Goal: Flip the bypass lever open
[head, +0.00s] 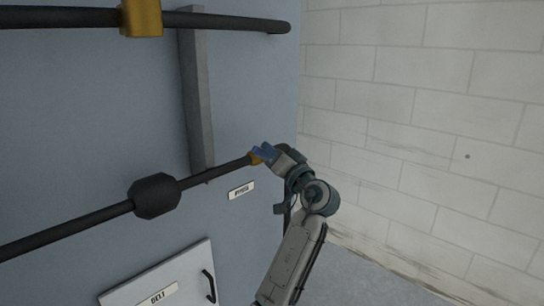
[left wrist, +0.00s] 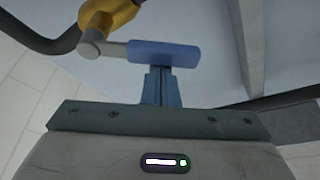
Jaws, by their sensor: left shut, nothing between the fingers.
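The bypass lever has a blue handle (left wrist: 168,53), joined by a grey stem (left wrist: 98,44) to a yellow valve body (left wrist: 112,12) on a dark pipe. In the head view the small yellow valve (head: 254,158) is largely covered by the blue parts at my gripper. My left gripper (left wrist: 160,72) is shut with nothing between its fingers. Its fingertips are right at the handle in the left wrist view; I cannot tell whether they touch it. In the head view my left gripper (head: 270,154) is at the valve, near the panel's right edge. My right gripper is not in view.
A white label (head: 241,190), seemingly reading BYPASS, sits below the pipe (head: 100,218), which carries a dark fitting (head: 155,196). A grey upright bar (head: 197,90) stands left of the valve. A hatch marked BELT (head: 190,268) is lower left. A block wall (head: 430,130) stands at right.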

